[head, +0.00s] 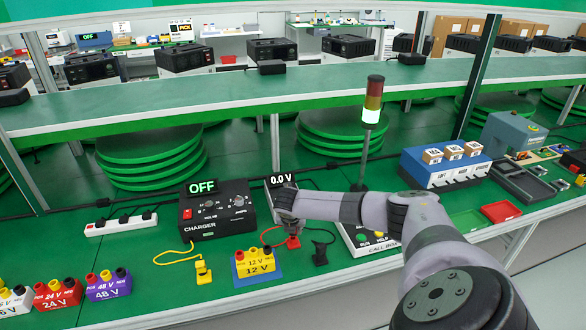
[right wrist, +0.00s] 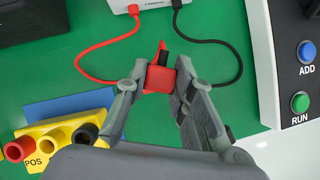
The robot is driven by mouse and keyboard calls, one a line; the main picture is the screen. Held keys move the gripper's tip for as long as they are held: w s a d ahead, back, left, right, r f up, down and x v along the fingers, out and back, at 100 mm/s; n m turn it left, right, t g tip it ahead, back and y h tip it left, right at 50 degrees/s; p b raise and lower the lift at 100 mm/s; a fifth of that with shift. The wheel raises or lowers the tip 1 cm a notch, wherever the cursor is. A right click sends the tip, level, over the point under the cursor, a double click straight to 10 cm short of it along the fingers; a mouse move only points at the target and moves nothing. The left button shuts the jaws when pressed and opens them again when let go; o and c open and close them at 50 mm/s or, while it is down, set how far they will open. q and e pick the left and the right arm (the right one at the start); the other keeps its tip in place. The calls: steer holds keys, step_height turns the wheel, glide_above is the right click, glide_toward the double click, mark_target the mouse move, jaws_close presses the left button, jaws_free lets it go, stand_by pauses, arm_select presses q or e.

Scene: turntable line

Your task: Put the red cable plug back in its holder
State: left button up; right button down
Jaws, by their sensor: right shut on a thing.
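The red cable plug (right wrist: 160,79) is between the fingertips of my right gripper (right wrist: 161,76) in the right wrist view. The gripper is shut on it. In the head view the red plug (head: 293,243) shows just below my right gripper (head: 290,226), above the green bench. Its red cable (right wrist: 82,52) loops to the white meter (right wrist: 150,3). I cannot make out a separate red holder; it may be hidden by the plug or the fingers. My left gripper is not in view.
A black plug (head: 320,254) stands to the right of the red one. The yellow 12 V battery block (head: 254,264) is to the left on a blue mat. The charger (head: 218,212) reads OFF. The call box (head: 362,238) is close on the right.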

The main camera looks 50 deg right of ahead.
steer(key=shift+f+p, duration=0.15)
steer(key=shift+p, duration=0.4)
stand_by(0.9)
steer(key=shift+f, duration=0.9)
stand_by(2.0)
steer(key=c, duration=1.3)
jaws_free()
steer(key=shift+a, duration=0.1)
steer(key=v, duration=1.2)
